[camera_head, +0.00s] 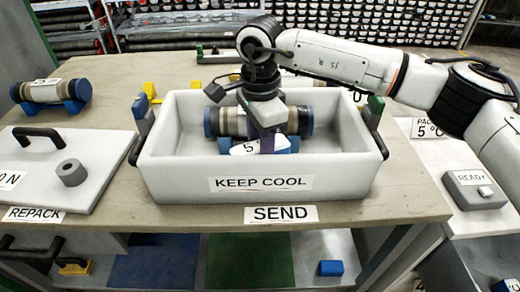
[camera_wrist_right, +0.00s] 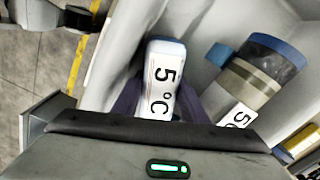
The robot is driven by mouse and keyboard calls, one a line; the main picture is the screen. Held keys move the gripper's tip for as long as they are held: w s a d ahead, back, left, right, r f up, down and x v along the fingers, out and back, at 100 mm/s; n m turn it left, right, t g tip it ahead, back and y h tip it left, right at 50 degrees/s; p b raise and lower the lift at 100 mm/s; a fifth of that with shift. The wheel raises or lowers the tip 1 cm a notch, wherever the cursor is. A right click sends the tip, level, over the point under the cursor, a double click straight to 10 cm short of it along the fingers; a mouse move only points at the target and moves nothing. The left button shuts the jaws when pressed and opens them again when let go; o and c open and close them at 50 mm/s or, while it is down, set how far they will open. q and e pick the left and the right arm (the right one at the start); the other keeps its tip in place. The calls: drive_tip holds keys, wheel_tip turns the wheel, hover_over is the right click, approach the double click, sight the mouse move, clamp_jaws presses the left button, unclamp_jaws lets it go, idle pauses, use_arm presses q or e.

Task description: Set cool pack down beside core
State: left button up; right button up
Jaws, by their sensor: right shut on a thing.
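The core (camera_head: 306,122) is a dark and beige cylinder with blue end caps. It lies across the inside of the white KEEP COOL box (camera_head: 180,176). In the right wrist view, the core (camera_wrist_right: 250,75) is to the right of the cool pack. My right gripper (camera_head: 268,140) reaches down into the box in front of the core. Its purple fingers are shut on the white and blue cool pack (camera_wrist_right: 163,75), labelled 5 °C. I cannot tell whether the pack touches the box floor. My left gripper is not in view.
A white lid (camera_head: 75,165) with a dark handle and grey ring lies left of the box. Another core (camera_head: 50,92) rests on a blue cradle behind it. A grey READY block (camera_head: 473,190) stands at the right. The box walls surround my right gripper closely.

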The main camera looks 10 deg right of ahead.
drive_tip(key=shift+f, duration=0.1)
drive_tip(key=o, duration=1.5)
drive_tip(key=shift+c, duration=0.2)
